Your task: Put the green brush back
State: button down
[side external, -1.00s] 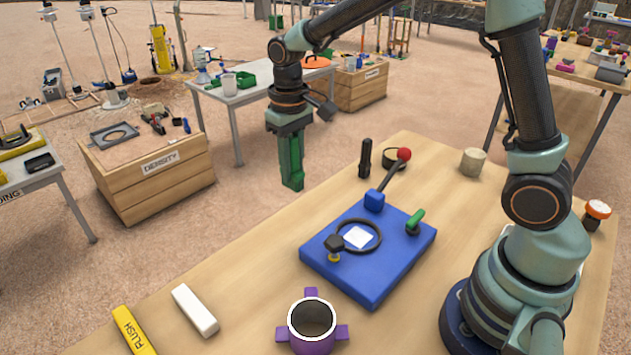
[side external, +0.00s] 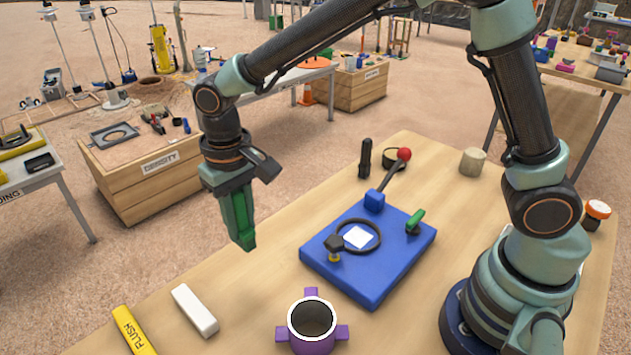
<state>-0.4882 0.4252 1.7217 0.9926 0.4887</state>
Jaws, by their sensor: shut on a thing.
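My gripper (side external: 238,212) is shut on a long green piece, which I take to be the green brush (side external: 240,222). It hangs down and slightly tilted, in the air near the left edge of the table, to the left of the blue plate. Its bristles cannot be made out, and its upper part is hidden by my gripper.
The wooden table (side external: 255,315) holds a blue plate (side external: 385,265) with a black ring and red-knobbed lever, a purple-handled cup (side external: 312,342), a white block (side external: 195,310) and a yellow FLUSH bar (side external: 133,330). A black upright piece (side external: 365,158) stands behind the plate.

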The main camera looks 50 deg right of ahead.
notch_tip(320, 180, down, 10)
jog(key=shift+f, duration=0.2)
jog(key=shift+f, duration=0.15)
dwell(0.4)
jog(key=c, duration=0.7)
grip_release()
notch_tip(320, 180, up, 12)
jog(key=shift+r, duration=0.1)
jog(key=shift+s+d+r+t, duration=0.95)
jog(key=shift+s+d+r, duration=0.75)
jog(key=shift+d, duration=1.7)
jog(key=shift+s+d+r+t, duration=0.9)
jog(key=shift+s+d+r, duration=0.8)
jog(key=shift+d, duration=1.7)
jog(key=shift+s+d+r+t, duration=0.95)
jog(key=shift+s+d+r, duration=0.75)
jog(key=shift+d, duration=1.7)
